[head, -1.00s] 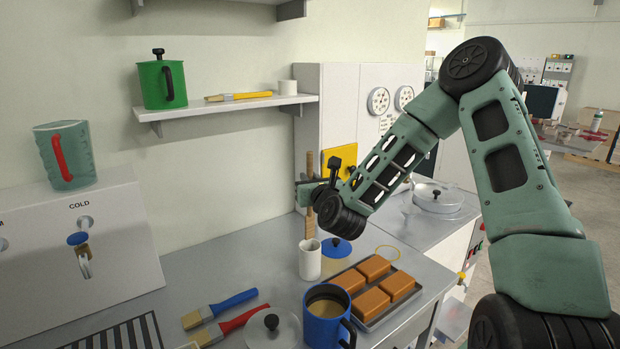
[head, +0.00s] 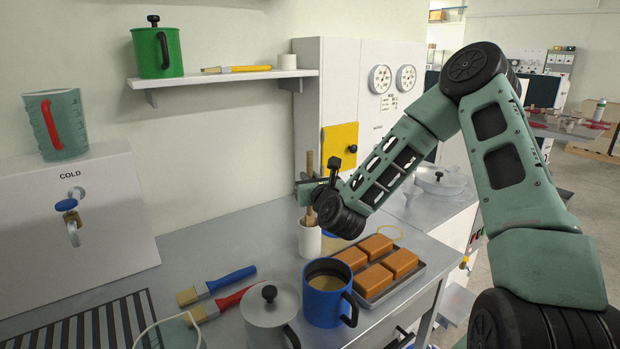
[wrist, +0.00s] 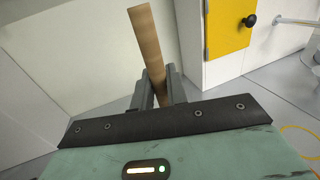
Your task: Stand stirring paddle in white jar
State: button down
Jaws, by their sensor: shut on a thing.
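The wooden stirring paddle (head: 309,162) is upright in my gripper (head: 311,190), which is shut on it. In the wrist view the paddle (wrist: 147,40) rises between the two fingers of my gripper (wrist: 158,92), leaning slightly left. The white jar (head: 309,241) stands on the grey counter directly below my gripper. The paddle's lower part reaches down to the jar's mouth and appears to go inside. Its lower end is hidden, so I cannot tell whether it touches the bottom.
A tray of orange-brown blocks (head: 401,262) and a blue pot (head: 326,297) stand right of and in front of the jar. A lidded grey pot (head: 270,318) and brushes (head: 232,279) lie further left. The wall shelf (head: 225,79) is up behind.

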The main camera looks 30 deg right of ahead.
jog(key=shift+f, duration=0.4)
jog(key=c, duration=1.3)
grip_release()
